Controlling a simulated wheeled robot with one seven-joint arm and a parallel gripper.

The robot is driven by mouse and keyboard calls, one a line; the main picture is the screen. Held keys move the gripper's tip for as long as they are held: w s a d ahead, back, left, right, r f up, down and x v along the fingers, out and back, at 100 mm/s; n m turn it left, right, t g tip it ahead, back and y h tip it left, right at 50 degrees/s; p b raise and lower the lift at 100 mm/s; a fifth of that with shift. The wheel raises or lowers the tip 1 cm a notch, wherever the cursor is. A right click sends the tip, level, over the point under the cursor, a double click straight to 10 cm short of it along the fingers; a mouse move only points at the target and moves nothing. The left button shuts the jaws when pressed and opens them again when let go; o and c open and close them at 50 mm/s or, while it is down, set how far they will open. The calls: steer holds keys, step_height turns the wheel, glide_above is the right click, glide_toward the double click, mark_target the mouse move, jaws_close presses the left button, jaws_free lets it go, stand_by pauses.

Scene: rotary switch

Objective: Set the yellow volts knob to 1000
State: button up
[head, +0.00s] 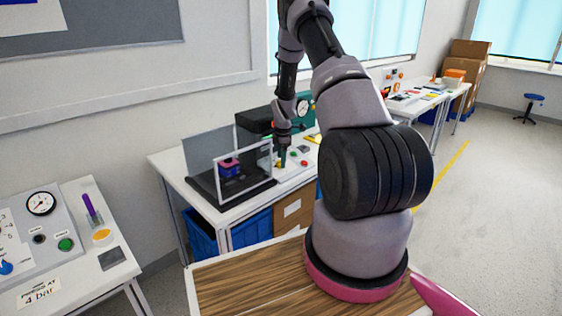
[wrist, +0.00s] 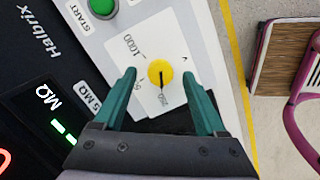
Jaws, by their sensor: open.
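The yellow volts knob (wrist: 160,73) sits on a white dial plate (wrist: 127,47) in the wrist view. Its black pointer line runs up and down in the picture, its lower end towards the 250 mark. The 1000 mark is to the upper left, and another mark at the lower left is partly hidden by a finger. My gripper (wrist: 159,75) is open, one green finger on each side of the knob with a gap on both sides. Whether the tips reach down to the knob's height is unclear. In the head view my gripper (head: 282,158) is over the middle bench.
A green START button (wrist: 103,7) and a black instrument panel with an MΩ display (wrist: 62,128) lie left of the dial. A framed guard (head: 243,172) stands left of my gripper on the bench. Another bench with a gauge panel (head: 41,204) is at far left.

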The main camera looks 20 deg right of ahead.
steer(key=shift+x, duration=0.75)
jaws_close()
